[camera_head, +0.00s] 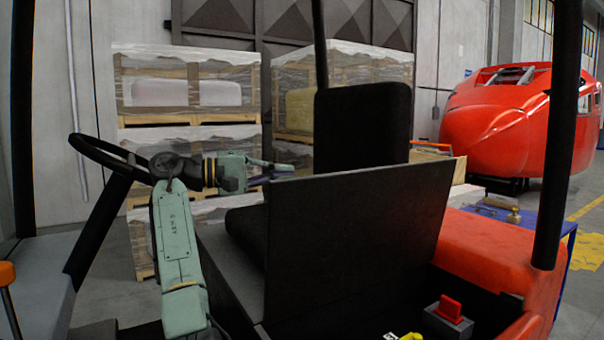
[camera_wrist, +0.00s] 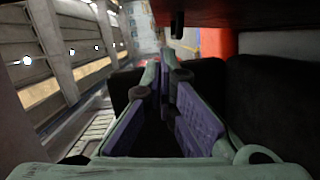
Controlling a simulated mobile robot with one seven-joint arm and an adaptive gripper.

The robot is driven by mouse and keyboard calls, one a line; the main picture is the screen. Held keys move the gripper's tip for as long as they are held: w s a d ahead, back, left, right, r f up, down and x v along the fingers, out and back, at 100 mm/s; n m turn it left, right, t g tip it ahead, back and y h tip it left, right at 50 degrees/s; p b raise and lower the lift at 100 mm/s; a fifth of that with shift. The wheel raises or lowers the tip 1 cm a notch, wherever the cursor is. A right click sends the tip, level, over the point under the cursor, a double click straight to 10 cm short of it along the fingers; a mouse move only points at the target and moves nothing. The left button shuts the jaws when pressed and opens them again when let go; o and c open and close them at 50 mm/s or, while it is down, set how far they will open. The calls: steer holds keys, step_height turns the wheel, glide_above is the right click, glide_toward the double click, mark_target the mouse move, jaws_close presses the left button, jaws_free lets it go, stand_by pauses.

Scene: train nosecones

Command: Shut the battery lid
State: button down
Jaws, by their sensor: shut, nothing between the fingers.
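The battery lid (camera_head: 365,235) is a large flat dark grey panel on the vehicle. It stands raised and tilted, in front of the black seat, with an open compartment below it on the right. My gripper (camera_head: 288,169) reaches in from the left, near the upper left corner of the lid and in front of the seat back. In the wrist view its fingers (camera_wrist: 163,75) are closed together with nothing between them. A dark surface lies to their right in that view. I cannot tell whether the fingertips touch the lid.
The black seat back (camera_head: 362,125) stands behind the lid. A steering wheel (camera_head: 100,155) is beside my arm at left. Black posts (camera_head: 560,130) frame the vehicle. A red connector (camera_head: 450,308) sits in the open compartment. Wrapped pallets (camera_head: 190,95) and a red train nosecone (camera_head: 495,120) stand beyond.

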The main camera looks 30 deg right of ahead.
steer(key=shift+s+d+f+p, duration=0.1)
steer(key=shift+s+d, duration=0.35)
steer(key=shift+s, duration=0.3)
steer(key=shift+s+d+f+p, duration=0.1)
steer(key=shift+s+d, duration=0.4)
steer(key=shift+s, duration=0.25)
steer(key=shift+s+d+f+p, duration=0.1)
steer(key=shift+s+d, duration=0.35)
steer(key=shift+s, duration=0.3)
